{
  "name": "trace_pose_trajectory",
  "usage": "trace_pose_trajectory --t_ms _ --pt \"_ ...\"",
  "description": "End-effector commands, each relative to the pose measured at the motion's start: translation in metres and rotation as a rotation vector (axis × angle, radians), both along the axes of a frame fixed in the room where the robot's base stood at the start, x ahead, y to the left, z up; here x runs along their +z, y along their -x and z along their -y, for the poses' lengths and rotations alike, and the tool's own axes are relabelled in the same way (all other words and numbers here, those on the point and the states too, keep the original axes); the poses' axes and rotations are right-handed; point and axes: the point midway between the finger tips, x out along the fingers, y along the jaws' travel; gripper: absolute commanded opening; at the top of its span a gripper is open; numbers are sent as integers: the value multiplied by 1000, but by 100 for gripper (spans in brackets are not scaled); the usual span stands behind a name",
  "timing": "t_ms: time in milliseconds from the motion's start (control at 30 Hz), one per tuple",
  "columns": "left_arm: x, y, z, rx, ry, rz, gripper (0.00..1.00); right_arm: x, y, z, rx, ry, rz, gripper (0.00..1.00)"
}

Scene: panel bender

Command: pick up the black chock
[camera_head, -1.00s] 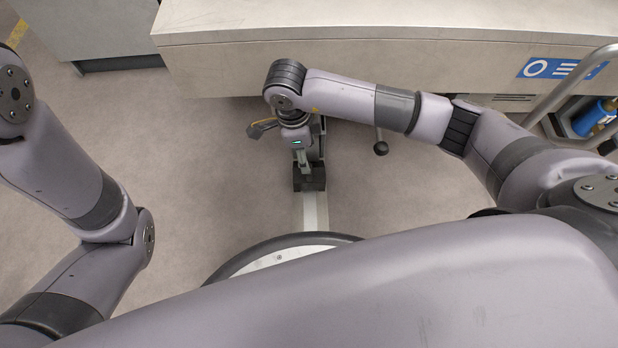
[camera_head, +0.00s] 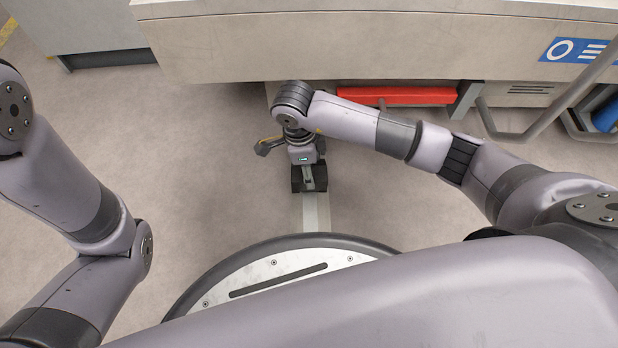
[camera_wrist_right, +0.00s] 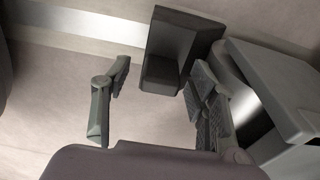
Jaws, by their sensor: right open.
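The black chock (camera_head: 322,186) sits on the floor at the far end of a pale strip, in front of the machine. My right gripper (camera_head: 308,181) is above it and covers part of it in the head view. In the right wrist view the chock (camera_wrist_right: 170,48) shows as an upright dark plate with a smaller block in front. My right gripper (camera_wrist_right: 160,80) is open there, with one finger to each side of the chock's near part. I cannot tell whether either finger touches it. My left arm enters at the left, but its gripper is out of frame.
The large beige machine (camera_head: 380,48) spans the top, its edge overhanging close behind my right wrist. A red bar (camera_head: 397,96) lies under it. A grey tube frame (camera_head: 533,128) stands at the right. A grey box-like part (camera_wrist_right: 280,95) is right of the fingers. The left floor is clear.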

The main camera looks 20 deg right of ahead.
Motion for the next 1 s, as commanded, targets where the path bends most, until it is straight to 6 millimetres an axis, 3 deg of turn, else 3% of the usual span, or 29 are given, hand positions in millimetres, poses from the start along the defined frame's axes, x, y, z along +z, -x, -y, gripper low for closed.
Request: trace_pose_trajectory --t_ms 33,300,1000 --pt "-7 0 0 0 0 -1 40 -7 0 0 0 -1 1 53" --pt "-6 -1 0 0 0 -2 40 -6 0 1 1 0 2 53" --pt "-6 -1 0 1 0 -3 40 -6 0 1 0 -1 1 6"
